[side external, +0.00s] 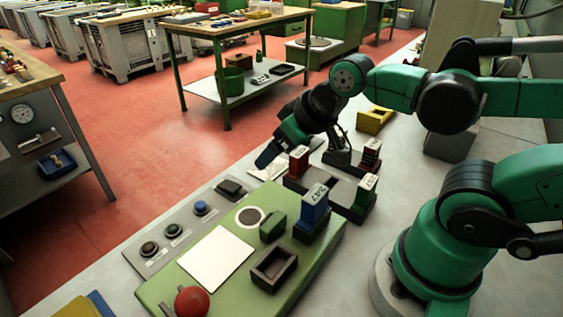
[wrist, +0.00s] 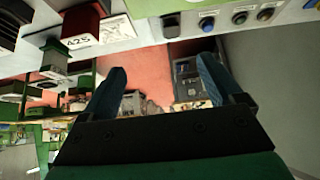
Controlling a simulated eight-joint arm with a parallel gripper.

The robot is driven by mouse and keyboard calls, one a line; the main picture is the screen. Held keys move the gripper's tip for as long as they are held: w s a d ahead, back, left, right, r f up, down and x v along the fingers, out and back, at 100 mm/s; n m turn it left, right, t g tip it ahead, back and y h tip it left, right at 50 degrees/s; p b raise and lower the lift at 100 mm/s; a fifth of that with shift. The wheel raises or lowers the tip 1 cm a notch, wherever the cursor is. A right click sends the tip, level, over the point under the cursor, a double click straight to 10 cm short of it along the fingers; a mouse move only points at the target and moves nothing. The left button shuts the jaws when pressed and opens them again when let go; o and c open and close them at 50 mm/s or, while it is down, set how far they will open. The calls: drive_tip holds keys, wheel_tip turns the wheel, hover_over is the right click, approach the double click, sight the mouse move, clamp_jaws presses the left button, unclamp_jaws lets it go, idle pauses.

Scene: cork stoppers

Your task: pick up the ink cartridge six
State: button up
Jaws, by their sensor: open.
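Several block-shaped cartridges with pale printed tops stand in dark holders in the side view: a red one (side external: 299,160), a blue one (side external: 314,207), a green one (side external: 363,196) and a dark red one (side external: 371,154). I cannot tell which is cartridge six. My gripper (side external: 268,156) is in the air close to the left of the red cartridge, tilted. In the wrist view my gripper (wrist: 162,78) is open with nothing between its fingers.
The green panel (side external: 170,280) carries a white sheet (side external: 216,258), a black open tray (side external: 274,268) and a red knob (side external: 192,301). A grey strip with buttons (side external: 200,208) runs along its left. A yellow holder (side external: 374,120) stands behind. The red floor (side external: 120,165) lies beyond the bench.

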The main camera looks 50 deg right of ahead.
drive_tip(key=shift+o, duration=0.5)
drive_tip(key=g, duration=0.7)
hover_over(374, 143)
wheel_tip(374, 143, down, 3)
drive_tip(key=shift+r, duration=0.1)
drive_tip(key=shift+f, duration=2.8)
